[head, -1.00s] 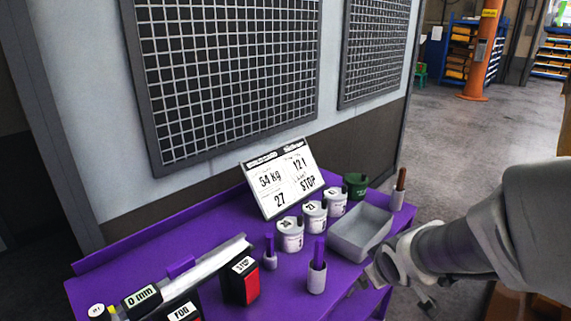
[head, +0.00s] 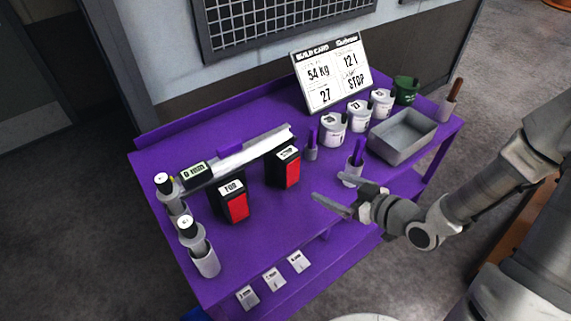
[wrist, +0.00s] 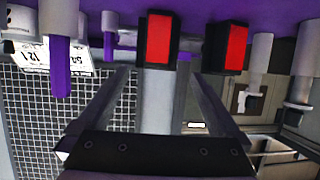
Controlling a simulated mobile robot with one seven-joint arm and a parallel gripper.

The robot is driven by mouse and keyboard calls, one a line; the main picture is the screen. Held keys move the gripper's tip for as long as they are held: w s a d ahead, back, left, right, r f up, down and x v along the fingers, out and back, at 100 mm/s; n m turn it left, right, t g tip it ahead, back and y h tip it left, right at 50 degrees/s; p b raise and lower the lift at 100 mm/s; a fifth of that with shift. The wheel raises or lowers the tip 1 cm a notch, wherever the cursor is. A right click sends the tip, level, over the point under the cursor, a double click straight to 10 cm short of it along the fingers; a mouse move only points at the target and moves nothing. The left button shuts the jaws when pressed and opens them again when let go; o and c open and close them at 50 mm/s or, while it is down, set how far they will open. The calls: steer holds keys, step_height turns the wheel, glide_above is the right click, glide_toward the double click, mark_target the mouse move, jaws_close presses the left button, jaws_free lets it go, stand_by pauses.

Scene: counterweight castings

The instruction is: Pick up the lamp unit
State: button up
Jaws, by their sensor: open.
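Two black lamp units with red faces stand on the purple bench (head: 185,150). The front-left lamp unit (head: 235,207) has a label that reads FOG. The other lamp unit (head: 289,175) stands behind it to the right; its label is too small to read surely now. Both show in the wrist view, as a left lamp unit (wrist: 158,40) and a right lamp unit (wrist: 235,47). My gripper (head: 331,188) is open and empty, to the right of the rear lamp unit and apart from it. In the wrist view my gripper (wrist: 157,78) has its fingers spread toward the left lamp unit.
A holder with purple-handled tools (head: 352,173) stands close behind my gripper. White tins (head: 333,129), a grey tray (head: 403,137) and a build card (head: 332,75) reading STOP are at the back right. A gauge bar (head: 245,153) lies behind the lamps. Bench front centre is clear.

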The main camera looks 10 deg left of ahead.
steer(key=b, duration=0.8)
glide_toward(293, 169)
steer(key=x, duration=0.5)
steer(key=shift+a, duration=0.4)
steer(key=shift+x, duration=2.9)
steer(key=shift+w+d, duration=0.15)
jaws_close()
